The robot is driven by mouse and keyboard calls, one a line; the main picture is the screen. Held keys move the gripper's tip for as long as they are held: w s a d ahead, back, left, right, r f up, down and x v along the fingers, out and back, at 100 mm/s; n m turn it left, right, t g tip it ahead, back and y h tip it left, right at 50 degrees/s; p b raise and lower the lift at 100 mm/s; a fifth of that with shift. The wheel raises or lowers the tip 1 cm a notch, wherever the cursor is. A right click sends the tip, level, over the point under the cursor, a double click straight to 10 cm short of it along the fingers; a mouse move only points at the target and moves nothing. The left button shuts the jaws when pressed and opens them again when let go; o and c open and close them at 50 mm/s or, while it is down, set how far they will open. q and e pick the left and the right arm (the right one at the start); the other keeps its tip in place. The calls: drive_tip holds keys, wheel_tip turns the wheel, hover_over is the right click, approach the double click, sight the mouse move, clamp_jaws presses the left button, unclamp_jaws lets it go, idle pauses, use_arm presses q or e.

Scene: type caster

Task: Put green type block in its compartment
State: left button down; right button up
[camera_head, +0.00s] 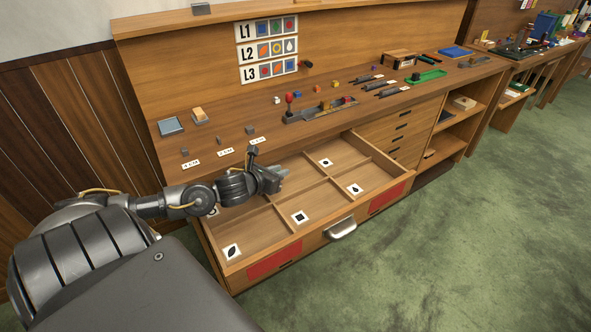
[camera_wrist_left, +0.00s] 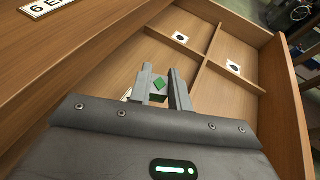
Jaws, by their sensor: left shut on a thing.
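The green type block (camera_wrist_left: 159,84) shows in the left wrist view as a small grey piece with a green, square-looking mark on its end. My left gripper (camera_wrist_left: 162,88) is shut on it. In the head view my left gripper (camera_head: 279,177) is over the open drawer (camera_head: 330,228), above its dividers; I cannot make out the block there. The drawer's compartments carry white cards with black marks: a square (camera_head: 300,217), a leaf (camera_head: 232,252), a drop (camera_head: 355,188) and a round one (camera_head: 326,162). My arm partly hides another card at the left. My right gripper is not in view.
A chart with rows L1 to L3 (camera_head: 268,49) hangs on the back panel. The drawer's dividers and front wall with handle (camera_head: 342,228) stand up as edges.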

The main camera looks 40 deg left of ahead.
use_arm(q)
hover_over(295, 175)
drive_tip(key=s, duration=0.3)
wheel_tip(295, 175, down, 3)
drive_tip(key=shift+d+r, duration=0.1)
drive_tip(key=shift+d, duration=0.05)
drive_tip(key=shift+w, duration=0.3)
drive_tip(key=w+f, duration=0.2)
drive_tip(key=shift+w+f+p, duration=0.3)
drive_tip(key=shift+w+p, duration=0.05)
drive_tip(key=shift+p, duration=0.05)
drive_tip(key=shift+s, duration=0.1)
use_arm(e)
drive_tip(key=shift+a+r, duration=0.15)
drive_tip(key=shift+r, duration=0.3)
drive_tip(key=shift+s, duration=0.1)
use_arm(q)
drive_tip(key=c, duration=1.8)
unclamp_jaws()
drive_tip(key=shift+f, duration=0.1)
drive_tip(key=o, duration=0.5)
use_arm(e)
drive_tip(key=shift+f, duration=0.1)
